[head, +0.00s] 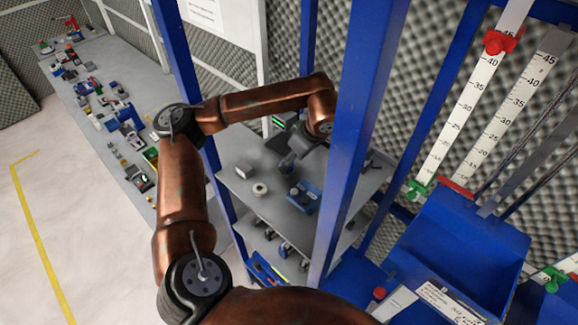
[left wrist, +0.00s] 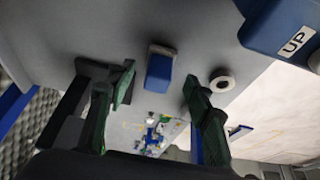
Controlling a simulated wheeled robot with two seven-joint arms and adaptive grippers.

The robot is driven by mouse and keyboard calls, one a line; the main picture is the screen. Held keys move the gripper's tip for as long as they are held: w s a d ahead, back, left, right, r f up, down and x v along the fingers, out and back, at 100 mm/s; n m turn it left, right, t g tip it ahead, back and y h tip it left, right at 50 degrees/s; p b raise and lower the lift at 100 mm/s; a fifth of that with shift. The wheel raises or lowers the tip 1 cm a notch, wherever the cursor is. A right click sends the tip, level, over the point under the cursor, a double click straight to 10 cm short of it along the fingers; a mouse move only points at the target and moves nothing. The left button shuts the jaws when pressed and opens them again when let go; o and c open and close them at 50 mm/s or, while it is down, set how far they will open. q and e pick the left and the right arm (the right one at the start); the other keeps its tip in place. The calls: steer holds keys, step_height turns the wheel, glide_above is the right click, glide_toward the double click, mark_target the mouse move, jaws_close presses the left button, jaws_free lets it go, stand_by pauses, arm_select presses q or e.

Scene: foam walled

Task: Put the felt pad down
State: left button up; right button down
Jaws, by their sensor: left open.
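A small blue block with a grey-brown edge, which looks like the felt pad (left wrist: 159,72), rests on a grey shelf (left wrist: 205,45) in the left wrist view. In the head view a small pale grey block, perhaps the same one, lies on the grey shelf (head: 244,171). My left gripper (head: 287,163) reaches over the shelf from the left arm. In the left wrist view its two dark green fingers are spread wide, with the blue block showing between them and clear of both. The gripper looks empty. My right gripper is not in view.
A white roll (head: 260,189) and a blue box (head: 305,197) stand on the shelf; the box shows an "UP" label in the left wrist view (left wrist: 285,25). A blue post (head: 350,130) stands in front of the shelf. A cluttered bench (head: 105,105) runs along the left.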

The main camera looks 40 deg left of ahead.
arm_select(q)
steer(key=shift+v, duration=1.25)
